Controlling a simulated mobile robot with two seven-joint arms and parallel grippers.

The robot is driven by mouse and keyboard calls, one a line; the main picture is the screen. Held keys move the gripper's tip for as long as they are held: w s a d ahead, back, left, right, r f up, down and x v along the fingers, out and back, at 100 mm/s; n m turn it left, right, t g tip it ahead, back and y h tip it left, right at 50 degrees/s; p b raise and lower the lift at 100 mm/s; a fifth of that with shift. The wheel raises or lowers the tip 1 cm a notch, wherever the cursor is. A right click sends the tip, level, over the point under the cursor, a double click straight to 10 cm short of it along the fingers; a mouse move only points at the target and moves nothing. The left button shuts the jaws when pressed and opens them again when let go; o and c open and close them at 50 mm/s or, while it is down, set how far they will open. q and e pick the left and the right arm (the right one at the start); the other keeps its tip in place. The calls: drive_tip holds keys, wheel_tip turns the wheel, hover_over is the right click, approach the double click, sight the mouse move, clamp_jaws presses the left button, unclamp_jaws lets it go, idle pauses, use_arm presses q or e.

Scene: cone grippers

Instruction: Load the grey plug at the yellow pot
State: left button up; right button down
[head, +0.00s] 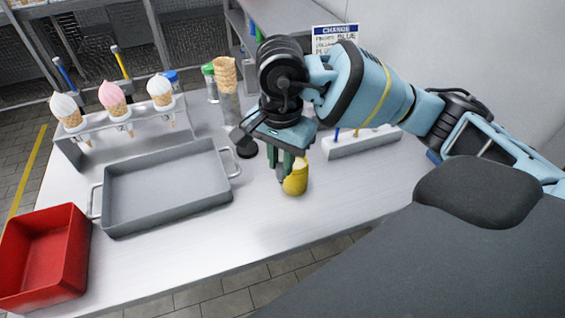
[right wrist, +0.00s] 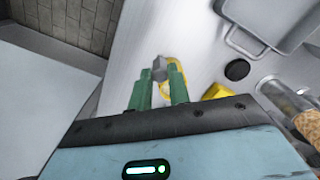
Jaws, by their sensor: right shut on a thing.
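The yellow pot (head: 296,182) stands on the white table, right of the grey tray, directly under my right gripper (head: 284,172). In the right wrist view, the green fingers of my right gripper (right wrist: 160,82) are shut on the grey plug (right wrist: 160,67). The pot's yellow rim (right wrist: 178,64) shows behind the plug and fingers. The plug is at the pot, but I cannot tell whether it is inside or just above it. In the head view, the fingers mostly hide the plug. My left gripper is not in view.
A grey tray (head: 120,218), red bin (head: 78,255) and rack with ice cream cones (head: 68,152) are at left. A black disc (head: 246,151) and stacked cones (head: 225,75) stand near the gripper. Another yellow piece (right wrist: 217,91) lies beside the pot. The table front is clear.

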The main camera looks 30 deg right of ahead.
drive_tip(key=m, duration=0.3)
drive_tip(key=shift+w+d+r+m+p, duration=0.25)
drive_tip(key=shift+r+m+p, duration=0.05)
drive_tip(key=shift+r, duration=0.05)
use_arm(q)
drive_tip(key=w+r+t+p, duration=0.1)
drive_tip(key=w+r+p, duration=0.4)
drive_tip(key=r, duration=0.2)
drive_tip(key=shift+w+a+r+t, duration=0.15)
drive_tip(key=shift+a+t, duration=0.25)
use_arm(e)
drive_tip(key=w+d+r+m, duration=0.2)
drive_tip(key=d+m, duration=0.1)
drive_tip(key=m, duration=1.4)
drive_tip(key=w+d+r+m, duration=0.1)
drive_tip(key=d+r+m, duration=0.1)
drive_tip(key=m, duration=1.5)
drive_tip(key=shift+w+d, duration=0.4)
drive_tip(key=shift+d, duration=0.25)
drive_tip(key=shift+f, duration=0.25)
